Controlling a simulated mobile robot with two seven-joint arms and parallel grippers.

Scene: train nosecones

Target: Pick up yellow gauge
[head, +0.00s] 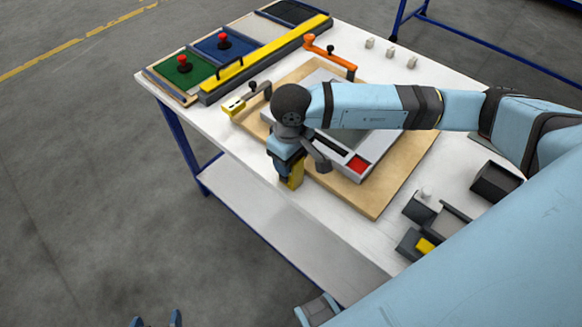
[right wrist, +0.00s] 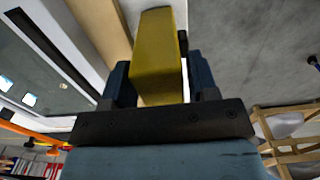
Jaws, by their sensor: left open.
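The yellow gauge (head: 296,174) is a yellow block at the tips of my right gripper (head: 289,172), by the front edge of the white table. In the right wrist view the yellow gauge (right wrist: 157,60) stands between the two blue fingers of my right gripper (right wrist: 155,80), which look closed on its sides. Whether it touches the table is hidden. My left gripper (head: 156,320) shows only its fingertips at the bottom edge of the head view, apart and empty, away from the table.
A wooden board (head: 376,208) with a grey framed fixture (head: 362,176) lies behind my right gripper. Dark holders (head: 496,180) are at the right. Green (head: 180,72) and blue (head: 222,46) panels are at the far left.

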